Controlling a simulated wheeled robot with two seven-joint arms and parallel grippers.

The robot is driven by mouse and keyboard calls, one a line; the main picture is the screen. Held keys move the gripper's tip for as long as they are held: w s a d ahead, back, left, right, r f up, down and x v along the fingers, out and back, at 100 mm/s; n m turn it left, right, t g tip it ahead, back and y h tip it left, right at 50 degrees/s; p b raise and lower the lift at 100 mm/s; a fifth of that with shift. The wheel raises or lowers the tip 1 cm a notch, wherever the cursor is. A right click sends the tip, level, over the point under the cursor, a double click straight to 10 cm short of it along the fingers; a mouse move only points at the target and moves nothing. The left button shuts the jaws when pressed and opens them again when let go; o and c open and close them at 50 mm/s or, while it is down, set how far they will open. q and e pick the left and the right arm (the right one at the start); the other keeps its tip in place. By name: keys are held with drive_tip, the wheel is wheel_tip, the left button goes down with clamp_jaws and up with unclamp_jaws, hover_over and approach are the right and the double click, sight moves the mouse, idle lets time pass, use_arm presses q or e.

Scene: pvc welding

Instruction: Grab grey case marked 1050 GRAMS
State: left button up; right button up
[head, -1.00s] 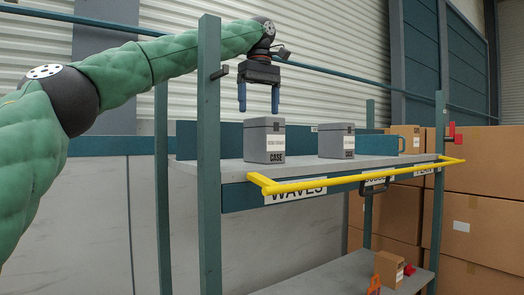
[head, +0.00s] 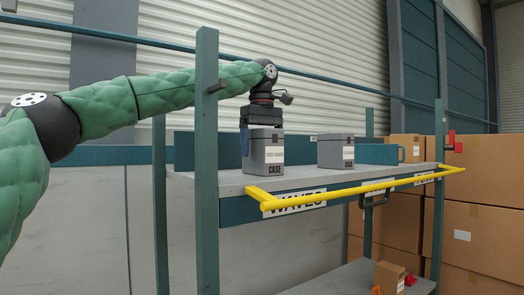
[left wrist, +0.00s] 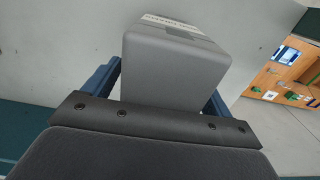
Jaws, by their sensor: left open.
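A grey case (head: 263,153) with a white label and the word CASE stands upright on the upper shelf (head: 225,185). The label's weight print is too small to read. My left gripper (head: 262,135) points down over this case, its blue fingers lowered on both sides of it. In the left wrist view the case (left wrist: 175,70) lies between the two open fingers. A second grey case (head: 335,151) with a white label stands on the same shelf to the right, clear of the gripper. My right gripper does not show.
A yellow rail (head: 350,192) runs along the shelf's front edge. A green upright post (head: 207,150) stands left of the cases. Cardboard boxes (head: 480,190) are stacked at the right. A small carton (head: 389,277) sits on the lower shelf.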

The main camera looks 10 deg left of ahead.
use_arm(q)
drive_tip(key=shift+s, duration=0.1)
drive_tip(key=c, duration=1.8)
drive_tip(key=shift+r, duration=0.1)
clamp_jaws()
drive_tip(key=shift+r, duration=0.1)
